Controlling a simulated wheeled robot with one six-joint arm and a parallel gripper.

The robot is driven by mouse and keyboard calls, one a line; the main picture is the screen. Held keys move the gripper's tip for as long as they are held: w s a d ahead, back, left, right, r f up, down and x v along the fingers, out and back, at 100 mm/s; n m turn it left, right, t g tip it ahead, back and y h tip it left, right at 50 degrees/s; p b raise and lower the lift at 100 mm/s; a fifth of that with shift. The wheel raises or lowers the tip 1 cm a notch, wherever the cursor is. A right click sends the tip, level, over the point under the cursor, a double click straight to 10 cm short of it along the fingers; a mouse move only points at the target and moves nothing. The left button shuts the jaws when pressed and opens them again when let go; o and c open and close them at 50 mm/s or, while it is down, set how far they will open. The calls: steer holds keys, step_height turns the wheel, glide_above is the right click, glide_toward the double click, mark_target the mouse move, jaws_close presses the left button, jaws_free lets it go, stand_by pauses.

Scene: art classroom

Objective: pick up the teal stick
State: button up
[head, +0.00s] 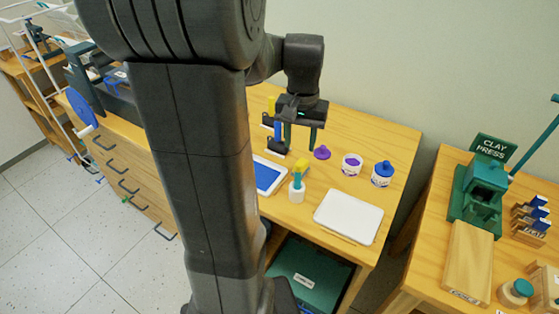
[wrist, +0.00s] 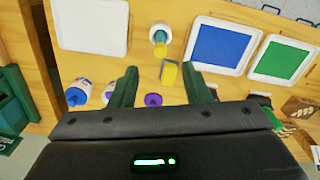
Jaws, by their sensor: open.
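The teal stick (head: 298,179) stands in a small white cup (head: 297,195) on the wooden table, in front of a yellow block. In the wrist view the teal stick (wrist: 160,37) is seen nearly end-on in the cup (wrist: 159,28), beyond the fingertips. My gripper (head: 299,148) is open and empty, above the table and behind the cup in the head view. In the wrist view its two dark green fingers (wrist: 160,70) are spread apart, with the yellow block (wrist: 169,73) showing between them. The fingers are apart from the stick.
A white tray (head: 348,217) lies right of the cup and a blue tray (head: 269,178) left of it. A purple lid (head: 322,153), an open purple jar (head: 352,164) and a blue-lidded jar (head: 383,173) stand behind. A green tray (wrist: 282,60) shows in the wrist view.

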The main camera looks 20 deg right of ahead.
mark_target(298, 175)
step_height(298, 175, down, 8)
steer(key=shift+s, duration=0.15)
steer(key=shift+w+d+f, duration=0.1)
steer(key=shift+w+f, duration=0.1)
steer(key=shift+f, duration=1.2)
steer(key=shift+w+f, duration=0.2)
steer(key=shift+f, duration=1.15)
steer(key=shift+c, duration=0.2)
jaws_close()
